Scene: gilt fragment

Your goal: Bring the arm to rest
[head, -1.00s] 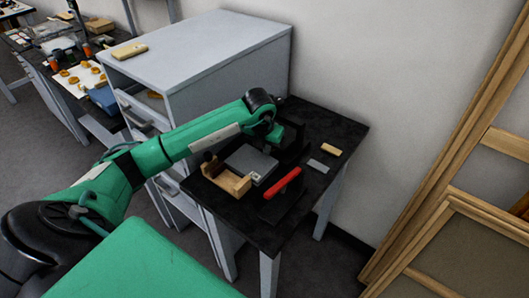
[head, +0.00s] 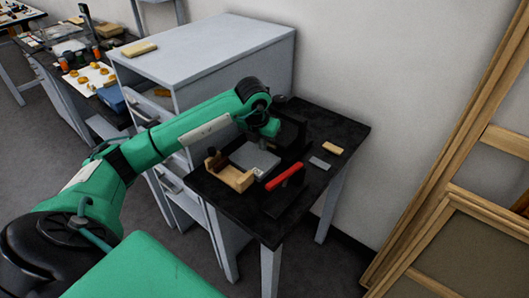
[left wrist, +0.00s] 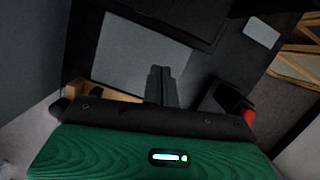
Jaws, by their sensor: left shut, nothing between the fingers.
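My left arm (head: 190,130) is green and black and reaches in from the left over a small black-topped table (head: 315,190). In the left wrist view my left gripper (left wrist: 160,75) is shut and empty, its two dark fingers together in front of a flat grey plate (left wrist: 125,52). The plate also shows in the head view (head: 252,160), lying on the table under the arm's end. The gap between fingers and plate is hard to judge. My right gripper is not in view.
On the table are a wooden block holder (head: 238,181), a red bar (head: 285,177), a small grey plate (head: 319,163) and a light wooden block (head: 333,148). A grey drawer cabinet (head: 235,45) stands behind at left. Wooden frames (head: 450,190) lean at right.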

